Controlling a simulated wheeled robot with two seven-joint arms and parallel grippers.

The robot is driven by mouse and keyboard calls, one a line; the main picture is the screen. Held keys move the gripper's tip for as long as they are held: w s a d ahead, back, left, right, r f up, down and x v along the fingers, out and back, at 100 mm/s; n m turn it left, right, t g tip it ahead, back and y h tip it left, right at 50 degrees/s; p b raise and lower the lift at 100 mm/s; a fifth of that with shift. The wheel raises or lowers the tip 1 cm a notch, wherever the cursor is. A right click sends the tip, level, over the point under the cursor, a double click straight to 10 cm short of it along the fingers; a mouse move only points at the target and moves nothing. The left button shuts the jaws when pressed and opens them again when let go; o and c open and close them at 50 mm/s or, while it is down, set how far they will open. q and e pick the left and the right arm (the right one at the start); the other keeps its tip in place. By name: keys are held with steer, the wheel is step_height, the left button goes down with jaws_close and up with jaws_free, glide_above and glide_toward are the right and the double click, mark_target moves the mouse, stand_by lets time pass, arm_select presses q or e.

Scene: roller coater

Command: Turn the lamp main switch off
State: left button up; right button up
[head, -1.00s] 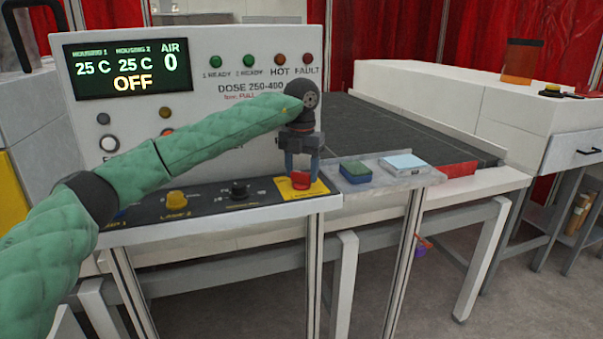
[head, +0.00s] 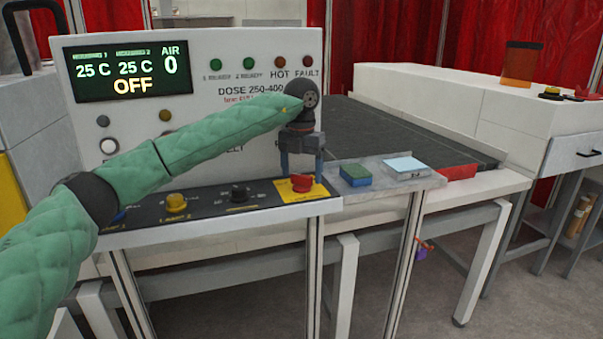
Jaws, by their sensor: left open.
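A red rotary switch (head: 301,184) sits on a yellow plate (head: 289,194) at the right end of the dark control strip. I take it to be the main switch, but its lettering is too small to read. My left gripper (head: 302,172) points down just above and behind the red switch. Its two fingers are apart, with nothing held between them. The display (head: 132,68) reads 25 C, 25 C, AIR 0 and OFF. My right gripper is not in view.
A yellow knob (head: 176,202) and a black knob (head: 240,191) share the strip. A green-blue block (head: 355,175) and a pale blue block (head: 404,166) lie on the grey ledge to the right. The dark conveyor belt (head: 400,130) runs behind.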

mark_target(302, 175)
arm_select(q)
step_height(302, 175, up, 7)
steer(key=shift+r+b, duration=0.1)
steer(key=shift+b, duration=0.35)
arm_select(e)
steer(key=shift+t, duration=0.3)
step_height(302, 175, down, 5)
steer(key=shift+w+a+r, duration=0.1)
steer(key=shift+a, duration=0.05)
